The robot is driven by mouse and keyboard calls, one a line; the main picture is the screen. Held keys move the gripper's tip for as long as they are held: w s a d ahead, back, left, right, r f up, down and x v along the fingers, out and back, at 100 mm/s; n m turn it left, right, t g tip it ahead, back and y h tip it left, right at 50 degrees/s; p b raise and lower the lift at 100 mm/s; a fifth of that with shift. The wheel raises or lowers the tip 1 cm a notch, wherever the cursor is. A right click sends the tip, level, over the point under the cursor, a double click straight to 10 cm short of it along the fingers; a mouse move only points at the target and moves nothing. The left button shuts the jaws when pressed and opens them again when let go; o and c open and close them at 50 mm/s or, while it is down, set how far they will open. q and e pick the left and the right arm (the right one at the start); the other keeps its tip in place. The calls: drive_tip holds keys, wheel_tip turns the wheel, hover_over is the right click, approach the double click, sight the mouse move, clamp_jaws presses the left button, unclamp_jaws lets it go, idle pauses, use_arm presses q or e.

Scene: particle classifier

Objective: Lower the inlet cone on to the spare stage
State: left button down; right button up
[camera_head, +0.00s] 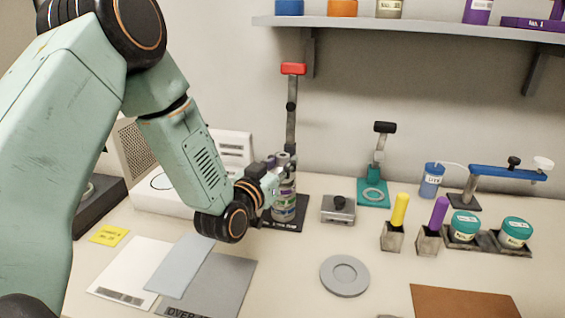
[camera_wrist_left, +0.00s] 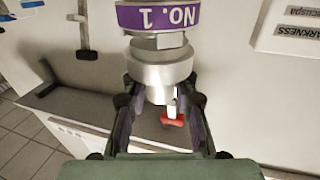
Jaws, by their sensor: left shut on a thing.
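My left gripper (camera_head: 272,182) is at the stack of banded stages (camera_head: 284,207) in the head view. In the left wrist view it (camera_wrist_left: 158,110) is shut on a silvery round metal piece, the inlet cone (camera_wrist_left: 160,75), between its fingers. A purple-banded stage marked "No. 1" (camera_wrist_left: 158,17) shows at the cone's far end, its text upside down. I cannot tell whether cone and stage touch. In the head view the gripper partly hides the stack, which stands upright on a dark base. My right gripper is in neither view.
A post with a red top (camera_head: 292,69) rises behind the stack. A small metal block with a black knob (camera_head: 338,208) stands to its right. A grey round dish (camera_head: 344,275) lies in front. Grey and white sheets (camera_head: 130,268) lie front left. A shelf (camera_head: 400,28) runs above.

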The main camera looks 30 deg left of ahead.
use_arm(q)
drive_tip(key=shift+f+b, duration=0.35)
drive_tip(key=shift+f, duration=0.05)
idle(0.6)
drive_tip(key=c, duration=1)
unclamp_jaws()
drive_tip(key=shift+s, duration=6)
